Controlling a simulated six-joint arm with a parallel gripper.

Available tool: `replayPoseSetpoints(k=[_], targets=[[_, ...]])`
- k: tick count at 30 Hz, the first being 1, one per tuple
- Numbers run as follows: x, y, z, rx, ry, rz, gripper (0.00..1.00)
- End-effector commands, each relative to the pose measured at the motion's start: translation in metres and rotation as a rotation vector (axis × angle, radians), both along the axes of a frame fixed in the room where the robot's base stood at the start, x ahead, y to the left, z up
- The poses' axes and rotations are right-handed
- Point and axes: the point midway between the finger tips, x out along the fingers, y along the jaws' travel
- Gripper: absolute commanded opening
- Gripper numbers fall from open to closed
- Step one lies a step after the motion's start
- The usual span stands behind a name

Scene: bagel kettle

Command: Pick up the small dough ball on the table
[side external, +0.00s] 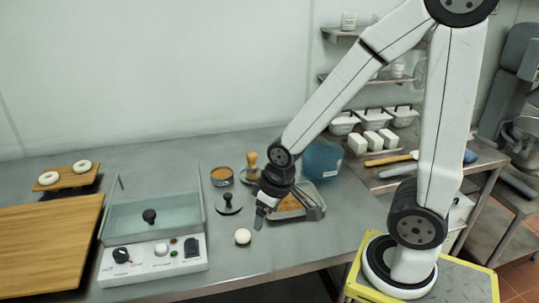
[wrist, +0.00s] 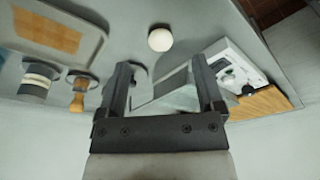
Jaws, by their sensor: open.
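The small dough ball (side external: 242,236) is a pale round ball on the grey metal table, right of the kettle's control panel in the side view. In the wrist view the dough ball (wrist: 160,39) sits at the upper middle, beyond the fingertips and roughly between their lines. My gripper (side external: 265,208) is above the table, a little up and to the right of the ball in the side view. In the wrist view my gripper (wrist: 162,75) has its two dark fingers wide apart with nothing held between them. The ball is fully visible and apart from the fingers.
The glass-walled kettle (side external: 152,215) with knobs stands left of the ball. A black-knobbed disc (side external: 229,203), a wooden-handled tool (side external: 251,165) and a tray (side external: 290,205) lie close behind and beside my gripper. A wooden board (side external: 45,240) is far left. The table in front of the ball is clear.

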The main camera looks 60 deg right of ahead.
Motion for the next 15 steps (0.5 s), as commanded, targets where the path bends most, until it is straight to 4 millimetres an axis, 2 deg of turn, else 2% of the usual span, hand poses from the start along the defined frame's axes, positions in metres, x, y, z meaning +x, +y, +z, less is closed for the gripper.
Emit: replayPoseSetpoints(k=[2, 3, 15], targets=[[0.0000, 0.0000, 0.0000, 0.000, 0.000, 0.000, 0.89], [0.0001, 0.0000, 0.0000, 0.000, 0.000, 0.000, 1.00], [-0.0032, -0.0024, -0.0040, 0.016, 0.027, -0.039, 1.00]])
